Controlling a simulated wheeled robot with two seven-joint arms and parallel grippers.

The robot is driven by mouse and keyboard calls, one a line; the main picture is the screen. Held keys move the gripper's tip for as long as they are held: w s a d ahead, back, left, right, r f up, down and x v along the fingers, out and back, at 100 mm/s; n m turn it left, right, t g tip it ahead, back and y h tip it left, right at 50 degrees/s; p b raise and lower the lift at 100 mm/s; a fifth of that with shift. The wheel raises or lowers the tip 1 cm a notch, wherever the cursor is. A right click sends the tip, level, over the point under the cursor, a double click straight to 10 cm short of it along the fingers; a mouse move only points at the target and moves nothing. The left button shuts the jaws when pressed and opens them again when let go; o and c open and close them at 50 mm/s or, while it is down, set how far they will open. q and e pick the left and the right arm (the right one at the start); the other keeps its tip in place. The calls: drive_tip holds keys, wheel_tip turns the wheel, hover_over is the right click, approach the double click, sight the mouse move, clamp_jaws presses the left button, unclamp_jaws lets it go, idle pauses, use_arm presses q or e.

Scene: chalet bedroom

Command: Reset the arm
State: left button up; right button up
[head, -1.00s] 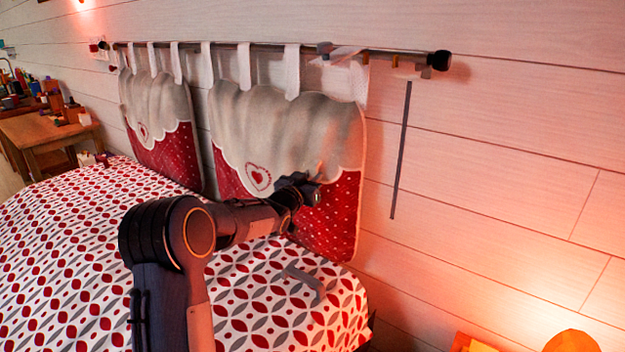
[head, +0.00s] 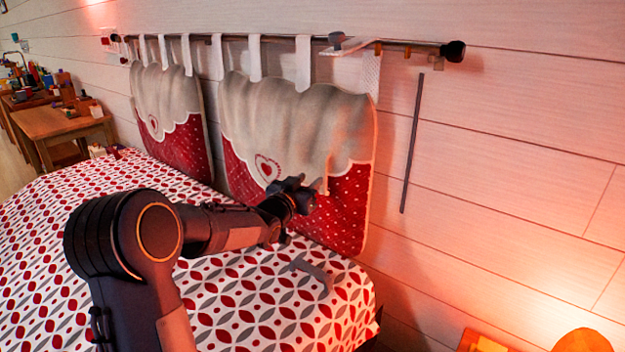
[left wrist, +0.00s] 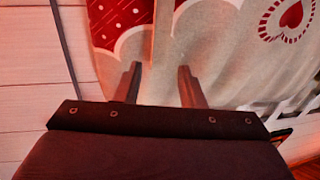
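My left arm reaches in over the bed in the head view, with its left gripper (head: 308,190) in front of the right-hand hanging cushion (head: 300,130). In the left wrist view the two fingers of the left gripper (left wrist: 158,85) stand apart with a gap between them. A thin pale upright strip shows beyond that gap; I cannot tell what it is or how far off it is. Nothing is clearly held. My right gripper is in neither view.
The bed (head: 60,240) with its red and grey patterned cover lies under my arm. A grey bent object (head: 312,272) shows over its cover. Cushions hang from a dark rod (head: 410,46) on the plank wall. A wooden table (head: 52,124) with small items stands far left.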

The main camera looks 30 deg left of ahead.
use_arm(q)
drive_tip(key=shift+s, duration=0.1)
idle(0.4)
drive_tip(key=s+d+r+n+g+p, duration=0.1)
drive_tip(key=s+d+r+g+p, duration=0.15)
drive_tip(key=s, duration=0.45)
drive_tip(key=s+d+r+n+g+p, duration=0.1)
drive_tip(key=s+d+r+g+p, duration=0.2)
drive_tip(key=s, duration=0.4)
drive_tip(key=s+d+f+g+h+p, duration=0.1)
drive_tip(key=s+d, duration=0.3)
drive_tip(key=s, duration=0.4)
drive_tip(key=s+d+f+g+h+p, duration=0.2)
drive_tip(key=s+d, duration=0.3)
drive_tip(key=s, duration=0.3)
drive_tip(key=s+d+f+m+g+h+p, duration=0.1)
drive_tip(key=s+d+g+p, duration=0.2)
drive_tip(key=s, duration=0.5)
drive_tip(key=shift+s+d+f+g+h, duration=0.35)
drive_tip(key=shift+d+f+g+h, duration=0.1)
drive_tip(key=shift+d, duration=0.3)
